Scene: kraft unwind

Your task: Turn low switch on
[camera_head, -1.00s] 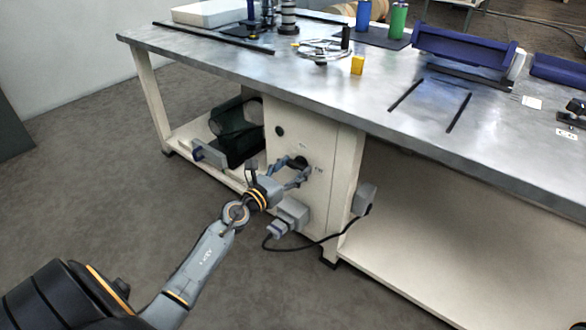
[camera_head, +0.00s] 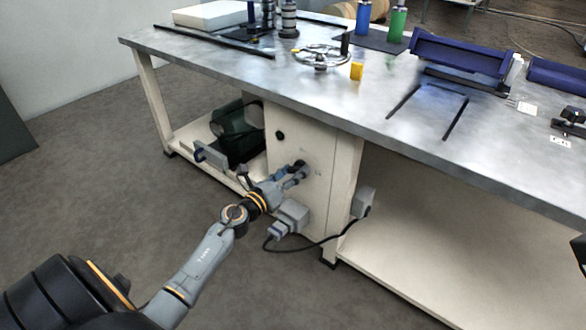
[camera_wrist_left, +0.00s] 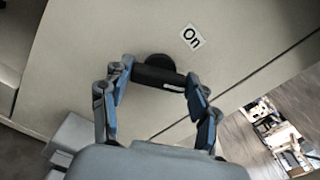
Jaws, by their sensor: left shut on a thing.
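The low switch is a black rotary knob (camera_wrist_left: 158,75) on the front of the cream cabinet under the workbench. In the left wrist view, a white "On" label (camera_wrist_left: 191,37) is up and right of it. My left gripper (camera_head: 299,170) reaches the cabinet front in the head view. In the left wrist view my left gripper (camera_wrist_left: 155,82) has a finger at each end of the knob's bar and is shut on it. The bar lies nearly crosswise, tilted down to the right. In the head view the gripper mostly hides the knob.
A second black knob (camera_head: 280,135) sits higher on the cabinet. A grey plug box (camera_head: 292,215) and a grey socket box (camera_head: 363,201) with a black cable flank the cabinet's lower part. The metal benchtop (camera_head: 320,95) overhangs above. The floor in front is clear.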

